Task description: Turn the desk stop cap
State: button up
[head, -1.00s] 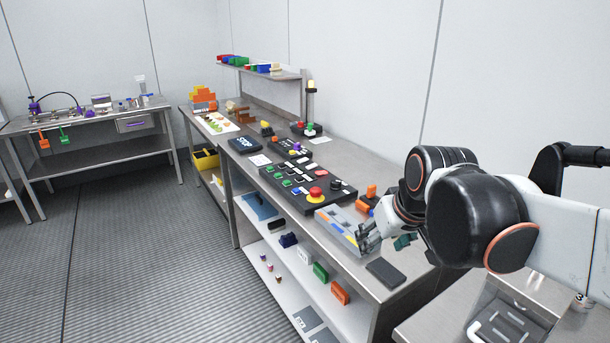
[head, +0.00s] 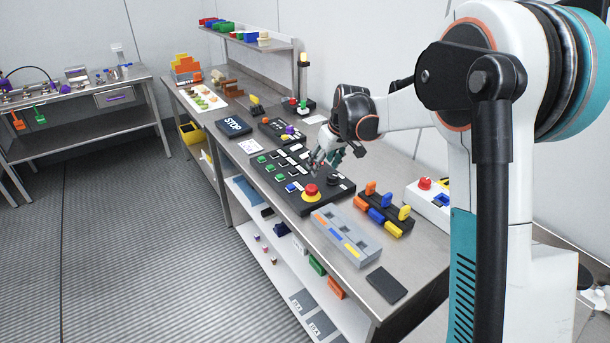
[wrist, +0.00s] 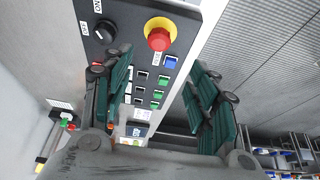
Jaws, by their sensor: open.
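The desk stop cap is a red mushroom cap (head: 311,190) on a yellow ring, at the near end of a black control panel (head: 285,180) on the long bench. It also shows in the wrist view (wrist: 158,38), near the top, beyond my fingertips. My gripper (head: 324,160) hangs over the panel, behind the cap in the head view and apart from it. In the wrist view my gripper (wrist: 164,62) is open, its two green-padded fingers spread with nothing between them. A black knob (wrist: 105,31) marked ON and OFF sits beside the cap.
A grey tray (head: 345,235), a black block with coloured switches (head: 385,208) and a white box with another red button (head: 427,190) stand nearby. A dark flat pad (head: 386,285) lies near the bench's end. Green, white and blue buttons line the panel.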

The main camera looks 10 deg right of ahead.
aim_at(312, 187)
jog(key=b+x, duration=0.1)
jog(key=x, duration=0.6)
jog(key=b+x, duration=0.2)
jog(key=x, duration=0.5)
jog(key=shift+w, duration=0.3)
jog(key=c, duration=1.1)
